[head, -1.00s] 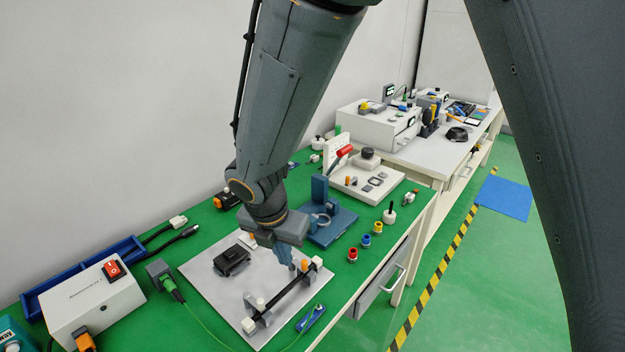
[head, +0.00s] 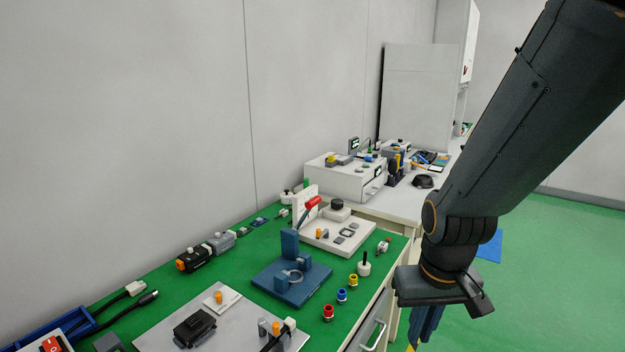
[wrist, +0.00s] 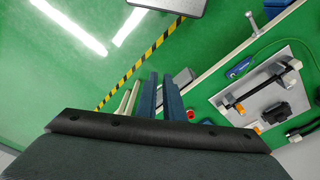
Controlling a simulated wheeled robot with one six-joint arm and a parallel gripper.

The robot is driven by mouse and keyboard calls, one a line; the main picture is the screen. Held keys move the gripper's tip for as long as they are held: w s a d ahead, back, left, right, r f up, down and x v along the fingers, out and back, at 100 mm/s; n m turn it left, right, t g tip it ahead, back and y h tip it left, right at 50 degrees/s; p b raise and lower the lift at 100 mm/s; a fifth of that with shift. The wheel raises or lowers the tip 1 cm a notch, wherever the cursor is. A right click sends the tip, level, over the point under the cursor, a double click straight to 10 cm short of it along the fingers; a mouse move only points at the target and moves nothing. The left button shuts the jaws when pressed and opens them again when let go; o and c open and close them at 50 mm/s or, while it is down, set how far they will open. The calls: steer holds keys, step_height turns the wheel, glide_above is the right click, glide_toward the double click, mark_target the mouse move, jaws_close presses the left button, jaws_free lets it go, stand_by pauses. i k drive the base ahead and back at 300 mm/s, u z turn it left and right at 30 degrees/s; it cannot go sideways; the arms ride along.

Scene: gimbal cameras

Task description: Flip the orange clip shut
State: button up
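The orange clip (head: 276,328) stands at the far end of a dark rod on a pale grey plate (head: 160,338), beside a white cap. In the wrist view the orange clip (wrist: 239,108) is a small patch at the rod's (wrist: 265,88) end. It is too small to tell whether it is open or shut. My gripper (head: 424,338) hangs to the right of the bench, beyond its front edge and clear of the plate. In the wrist view my gripper (wrist: 160,75) shows two dark blue fingers with a gap between them and nothing held.
A blue fixture (head: 290,280), several coloured caps and a white cylinder (head: 364,265) stand near the bench's front edge. A black box (head: 194,328) and another orange-topped piece (head: 219,297) are on or beside the plate. Open green floor (head: 560,270) lies right.

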mark_target(275, 329)
steer(key=z, duration=0.05)
steer(key=k, duration=1.15)
steer(key=u, duration=0.45)
steer(key=i, duration=0.55)
steer(key=z, duration=0.25)
